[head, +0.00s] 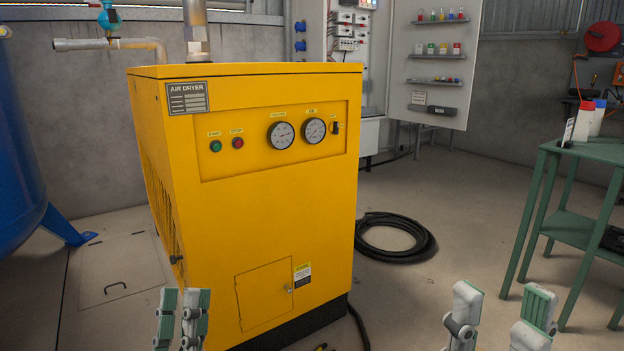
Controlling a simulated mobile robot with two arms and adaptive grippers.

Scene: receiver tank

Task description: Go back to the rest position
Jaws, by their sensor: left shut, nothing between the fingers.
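My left gripper (182,312) shows at the bottom of the head view, left of centre. Its two fingers stand close together with nothing between them, in front of the lower left part of the yellow air dryer (215,260). My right gripper (498,310) is at the bottom right. Its fingers are spread wide apart and nothing shows between them. Both grippers point up in the picture, and their lower parts are cut off by the bottom edge.
A blue tank (18,170) stands at the left. A coiled black hose (425,240) lies on the floor right of the dryer. A green table (590,150) with bottles is at the right. An open electrical cabinet (435,110) is behind. Floor between hose and table is clear.

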